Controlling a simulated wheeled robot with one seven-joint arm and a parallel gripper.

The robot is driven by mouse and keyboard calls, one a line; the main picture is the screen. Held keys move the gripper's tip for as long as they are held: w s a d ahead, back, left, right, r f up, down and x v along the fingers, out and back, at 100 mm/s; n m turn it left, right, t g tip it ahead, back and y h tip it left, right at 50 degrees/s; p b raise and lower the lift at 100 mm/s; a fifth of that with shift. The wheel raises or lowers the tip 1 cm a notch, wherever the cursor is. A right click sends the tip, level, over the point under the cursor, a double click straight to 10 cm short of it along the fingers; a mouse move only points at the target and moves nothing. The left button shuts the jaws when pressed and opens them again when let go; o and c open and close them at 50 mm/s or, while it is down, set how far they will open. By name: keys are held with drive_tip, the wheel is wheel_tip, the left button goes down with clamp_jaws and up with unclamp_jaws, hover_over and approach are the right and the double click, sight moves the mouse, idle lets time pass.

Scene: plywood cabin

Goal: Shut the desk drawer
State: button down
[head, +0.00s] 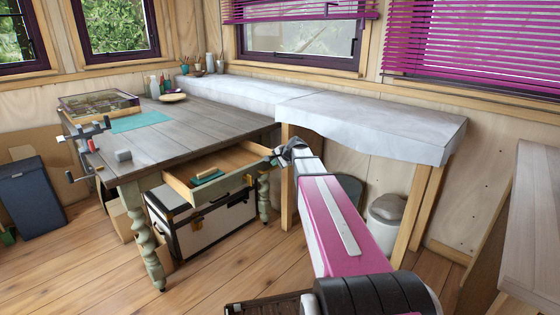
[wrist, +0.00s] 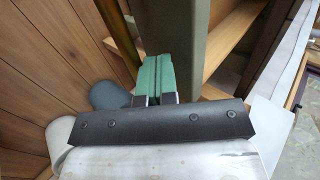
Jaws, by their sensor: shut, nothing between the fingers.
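The grey wooden desk (head: 175,128) stands at the left on turned green legs. Its drawer (head: 225,187) is pulled out, with its pale wooden inside showing and a dark green item (head: 207,178) in it. My gripper (head: 273,158) is at the right end of the drawer front, partly hidden by my arm. In the wrist view my gripper's green finger pads (wrist: 155,78) are together and empty. They lie alongside the grey-green drawer front (wrist: 188,45), close to it; I cannot tell whether they touch.
A white trunk (head: 205,222) stands on the floor under the drawer. A cloth-covered bench (head: 375,120) runs along the back wall, with a white bin (head: 383,220) beneath. A clamp (head: 88,145) and display case (head: 98,104) are on the desk's left side. Floor in front is clear.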

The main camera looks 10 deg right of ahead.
drive_tip(key=shift+w+a+f, duration=0.15)
drive_tip(key=shift+w+f, duration=0.1)
drive_tip(key=shift+f, duration=0.1)
drive_tip(key=shift+w+a, duration=0.1)
approach(246, 158)
drive_tip(key=w+a, duration=0.1)
drive_tip(key=w, duration=0.1)
drive_tip(key=w+a+f, duration=0.1)
drive_tip(key=w, duration=0.1)
drive_tip(key=w+a+f, duration=0.1)
drive_tip(key=w+a, duration=0.1)
drive_tip(key=shift+w+f, duration=0.15)
drive_tip(key=shift+w, duration=0.2)
drive_tip(key=shift+s+d, duration=0.1)
idle(0.3)
